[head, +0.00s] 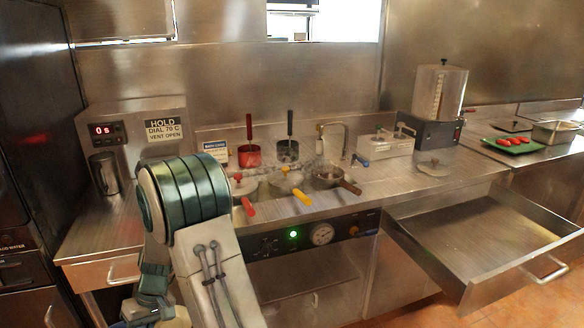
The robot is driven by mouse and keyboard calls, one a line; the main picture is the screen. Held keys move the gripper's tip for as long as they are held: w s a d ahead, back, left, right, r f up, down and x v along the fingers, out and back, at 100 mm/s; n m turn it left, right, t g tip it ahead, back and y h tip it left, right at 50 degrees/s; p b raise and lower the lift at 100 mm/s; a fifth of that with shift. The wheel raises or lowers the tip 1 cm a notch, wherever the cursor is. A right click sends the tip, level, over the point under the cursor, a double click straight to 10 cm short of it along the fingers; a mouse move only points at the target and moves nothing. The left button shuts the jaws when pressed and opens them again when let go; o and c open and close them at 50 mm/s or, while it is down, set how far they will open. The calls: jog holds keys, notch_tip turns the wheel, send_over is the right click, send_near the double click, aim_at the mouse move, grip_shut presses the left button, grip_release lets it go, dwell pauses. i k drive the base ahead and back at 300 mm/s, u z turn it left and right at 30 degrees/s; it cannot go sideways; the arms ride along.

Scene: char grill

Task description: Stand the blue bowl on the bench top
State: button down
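No blue bowl shows in the head view. The steel bench top (395,180) runs along the back wall, with bare metal to the right of the pans and more at its left end. My arm rises in front of the bench at the lower left and hides part of its front edge. No gripper fingers can be made out.
An empty steel drawer (470,245) stands pulled out at the lower right. Several pans, including one with a yellow handle (302,197), sit in the bench. A tall dispenser (438,92), a loose lid (434,168) and a green tray (520,149) stand right.

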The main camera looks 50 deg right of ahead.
aim_at(387, 180)
jog(key=z, duration=2.15)
jog(key=i, duration=0.25)
